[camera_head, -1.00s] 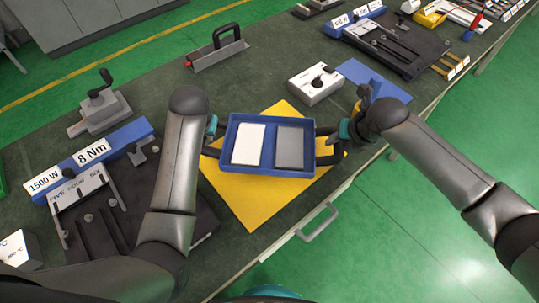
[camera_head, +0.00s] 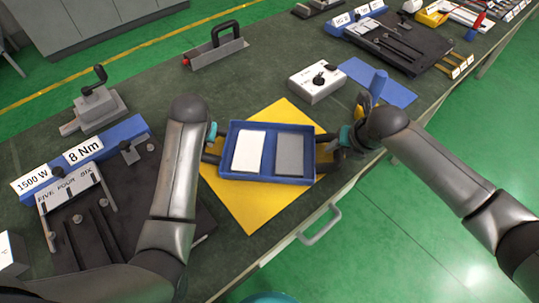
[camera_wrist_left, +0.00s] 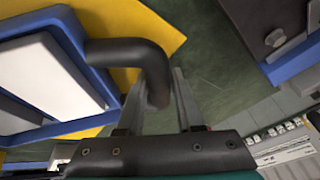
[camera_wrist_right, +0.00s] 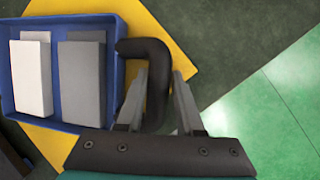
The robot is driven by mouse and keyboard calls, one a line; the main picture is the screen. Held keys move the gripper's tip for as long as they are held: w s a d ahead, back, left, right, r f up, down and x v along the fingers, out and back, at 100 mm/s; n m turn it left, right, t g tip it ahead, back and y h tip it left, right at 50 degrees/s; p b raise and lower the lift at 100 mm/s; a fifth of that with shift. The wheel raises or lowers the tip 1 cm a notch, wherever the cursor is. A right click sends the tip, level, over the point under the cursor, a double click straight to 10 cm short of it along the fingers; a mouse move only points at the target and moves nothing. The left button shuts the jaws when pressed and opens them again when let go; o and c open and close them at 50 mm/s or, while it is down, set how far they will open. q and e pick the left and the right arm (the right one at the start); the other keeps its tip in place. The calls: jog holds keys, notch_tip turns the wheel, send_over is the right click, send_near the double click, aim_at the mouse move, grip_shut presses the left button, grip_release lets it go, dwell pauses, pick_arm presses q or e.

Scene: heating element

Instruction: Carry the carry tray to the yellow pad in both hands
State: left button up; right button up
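The carry tray (camera_head: 268,181) is a blue open box with a white block (camera_head: 249,151) and a grey block (camera_head: 290,155) side by side in it. It looks level and is over the yellow pad (camera_head: 250,215); whether it touches the pad is hard to tell. My left gripper (camera_head: 212,145) is at the tray's left handle, and in the left wrist view its fingers close around that dark handle (camera_wrist_left: 130,52). My right gripper (camera_head: 345,140) is at the right handle; in the right wrist view its fingers close around that handle (camera_wrist_right: 150,47).
A black fixture with blue labelled blocks (camera_head: 82,152) stands left of my left arm. A white box with a knob (camera_head: 317,84) and a blue mat (camera_head: 395,92) with a blue part lie beyond the tray. The table's front edge, with a metal handle (camera_head: 320,228), is near.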

pick_arm(q)
jog(key=o, duration=0.4)
pick_arm(e)
jog(key=o, duration=0.4)
pick_arm(q)
jog(key=shift+r, duration=0.1)
pick_arm(e)
jog(key=shift+r, duration=0.15)
pick_arm(q)
jog(key=v, duration=1.2)
pick_arm(e)
jog(key=v, duration=1.2)
